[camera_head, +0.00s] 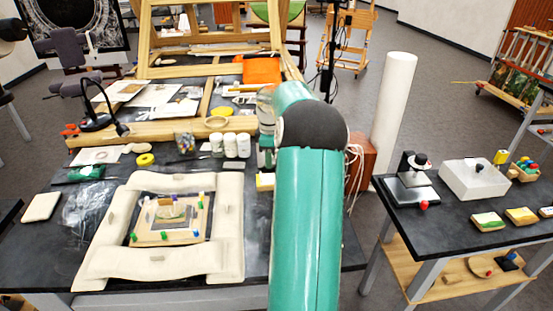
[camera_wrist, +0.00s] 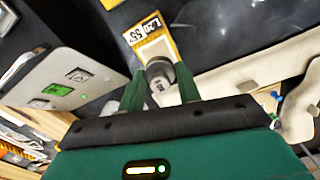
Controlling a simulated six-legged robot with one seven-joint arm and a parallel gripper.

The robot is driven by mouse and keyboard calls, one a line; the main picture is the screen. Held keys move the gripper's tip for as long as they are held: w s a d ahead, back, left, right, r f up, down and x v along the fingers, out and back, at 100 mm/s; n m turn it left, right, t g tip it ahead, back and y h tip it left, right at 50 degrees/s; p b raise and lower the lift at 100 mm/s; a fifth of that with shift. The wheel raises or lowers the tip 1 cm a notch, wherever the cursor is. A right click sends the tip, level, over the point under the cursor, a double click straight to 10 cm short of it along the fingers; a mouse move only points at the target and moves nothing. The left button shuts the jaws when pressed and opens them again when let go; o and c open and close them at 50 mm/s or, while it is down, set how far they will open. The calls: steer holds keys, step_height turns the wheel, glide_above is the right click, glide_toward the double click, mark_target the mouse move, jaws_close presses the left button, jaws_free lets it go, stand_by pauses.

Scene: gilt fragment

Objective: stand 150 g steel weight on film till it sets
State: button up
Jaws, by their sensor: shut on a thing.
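A small grey steel cylinder, the weight (camera_wrist: 159,78), sits between the green fingers of my gripper (camera_wrist: 160,88) in the wrist view. My gripper is shut on it. In the head view my arm hides the gripper and the weight. The gilt fragment (camera_head: 163,231) lies left of my arm on a light wooden board with coloured pegs. A small pale patch (camera_head: 172,211), perhaps the film, shows at its middle; its edges are too small to tell. In the wrist view only the edge of that area shows at right, so the weight is apart from it.
Padded cream bolsters (camera_head: 228,215) frame the board on the black table. A yellow-edged card with printed digits (camera_wrist: 150,38) lies just beyond the weight. White jars (camera_head: 230,145) stand behind the bolsters. A side table (camera_head: 470,215) with a scale stands at right.

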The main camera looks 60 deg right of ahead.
mark_target(269, 178)
steer(key=shift+w+d+f, duration=0.1)
steer(key=shift+w+f, duration=0.2)
steer(key=shift+w, duration=0.1)
steer(key=shift+w+d+f, duration=0.1)
steer(key=shift+d+f, duration=0.1)
steer(key=shift+d, duration=0.15)
steer(key=shift+r, duration=0.1)
steer(key=shift+s+a+r, duration=0.25)
steer(key=shift+a+r, duration=0.05)
steer(key=shift+a, duration=0.15)
steer(key=shift+w+d+f, duration=0.25)
steer(key=shift+d+f, duration=0.05)
steer(key=shift+d, duration=0.05)
steer(key=shift+s+a, duration=0.2)
steer(key=shift+w+d+f, duration=0.1)
steer(key=shift+w+f, duration=0.1)
steer(key=shift+f, duration=0.45)
steer(key=shift+s+f, duration=0.15)
steer(key=shift+f, duration=1.9)
steer(key=shift+f, duration=0.15)
